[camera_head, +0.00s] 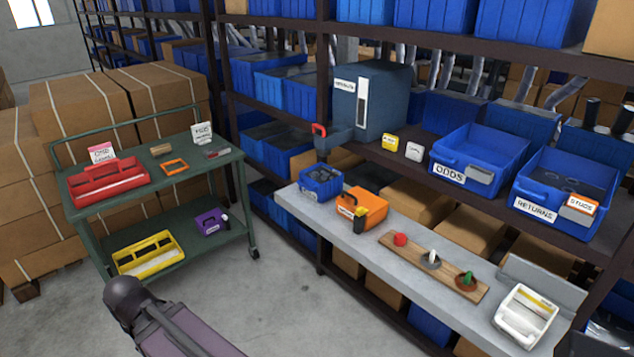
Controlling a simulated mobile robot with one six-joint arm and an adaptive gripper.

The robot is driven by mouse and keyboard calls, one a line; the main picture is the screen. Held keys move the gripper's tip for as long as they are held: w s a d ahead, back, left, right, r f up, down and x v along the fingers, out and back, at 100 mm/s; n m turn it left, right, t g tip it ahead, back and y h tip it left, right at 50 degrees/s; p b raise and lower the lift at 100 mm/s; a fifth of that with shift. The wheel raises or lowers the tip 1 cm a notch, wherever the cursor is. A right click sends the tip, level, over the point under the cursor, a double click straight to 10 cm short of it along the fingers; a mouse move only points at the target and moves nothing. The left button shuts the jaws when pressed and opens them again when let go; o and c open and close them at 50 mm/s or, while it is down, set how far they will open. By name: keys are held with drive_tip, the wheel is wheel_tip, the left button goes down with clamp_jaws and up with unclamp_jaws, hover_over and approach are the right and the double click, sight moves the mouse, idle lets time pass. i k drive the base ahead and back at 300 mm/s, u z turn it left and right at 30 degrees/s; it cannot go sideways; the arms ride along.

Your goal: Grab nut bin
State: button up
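No label that I can read clearly says nuts. A small blue bin (321,185) with a small label and dark contents stands at the left end of the grey bench. I cannot tell which of these is the nut bin. A dark part of my arm (178,335) shows at the bottom left, well away from the bench. My gripper's fingers do not show.
A green cart (75,215) holds a red tote (108,185), a yellow tote (148,256) and a purple bin (209,222). Large blue bins marked ODDS (450,175) and RETURNS (537,205) stand on the shelf. A white tote (526,316) is on the bench. The floor between is clear.

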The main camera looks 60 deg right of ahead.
sight(320, 181)
drive_tip(key=z, duration=0.6)
drive_tip(key=i, duration=1.2)
drive_tip(key=z, duration=0.6)
